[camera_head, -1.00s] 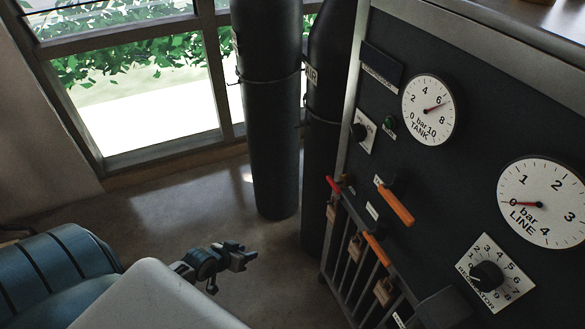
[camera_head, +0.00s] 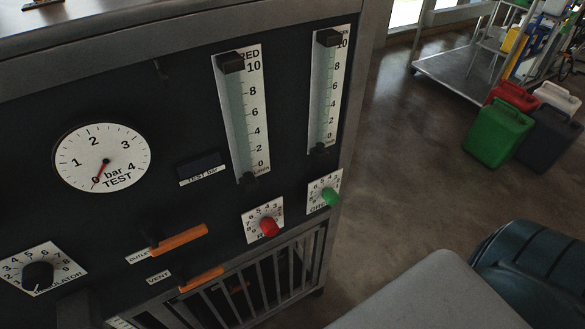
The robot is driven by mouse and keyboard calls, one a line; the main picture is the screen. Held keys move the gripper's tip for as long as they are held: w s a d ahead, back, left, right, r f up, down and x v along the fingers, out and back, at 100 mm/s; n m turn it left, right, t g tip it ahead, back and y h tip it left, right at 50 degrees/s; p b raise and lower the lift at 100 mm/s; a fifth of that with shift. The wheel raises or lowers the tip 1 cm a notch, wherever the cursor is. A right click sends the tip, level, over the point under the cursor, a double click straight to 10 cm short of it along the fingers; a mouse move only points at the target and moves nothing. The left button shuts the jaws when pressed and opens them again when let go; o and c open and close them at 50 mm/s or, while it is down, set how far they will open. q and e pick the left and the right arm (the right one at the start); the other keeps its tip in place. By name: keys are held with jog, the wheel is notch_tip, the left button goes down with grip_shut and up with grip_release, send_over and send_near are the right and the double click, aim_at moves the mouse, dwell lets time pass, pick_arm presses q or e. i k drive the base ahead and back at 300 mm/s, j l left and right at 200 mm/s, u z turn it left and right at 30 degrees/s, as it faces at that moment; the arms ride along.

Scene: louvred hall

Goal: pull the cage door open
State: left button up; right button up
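A cage of upright grey metal bars (camera_head: 272,275) sits below the dark control panel, at the bottom middle of the head view. It appears shut, but I cannot tell which part of it is the door, and its lower part runs out of the picture. No handle or latch can be made out on the bars. Neither of my grippers is in view.
The panel carries a TEST gauge (camera_head: 101,158), two flow tubes (camera_head: 245,115), a red knob (camera_head: 268,226), a green knob (camera_head: 329,196) and orange levers (camera_head: 180,239). Green (camera_head: 498,134) and other jerrycans stand near a cart (camera_head: 470,85).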

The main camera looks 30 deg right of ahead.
aim_at(177, 302)
jog(key=l+z, duration=0.15)
jog(key=z, duration=0.35)
jog(key=k+l, duration=0.3)
jog(key=l, duration=0.15)
jog(key=k+l, duration=0.35)
jog(key=l+u, duration=0.05)
jog(key=l, duration=0.05)
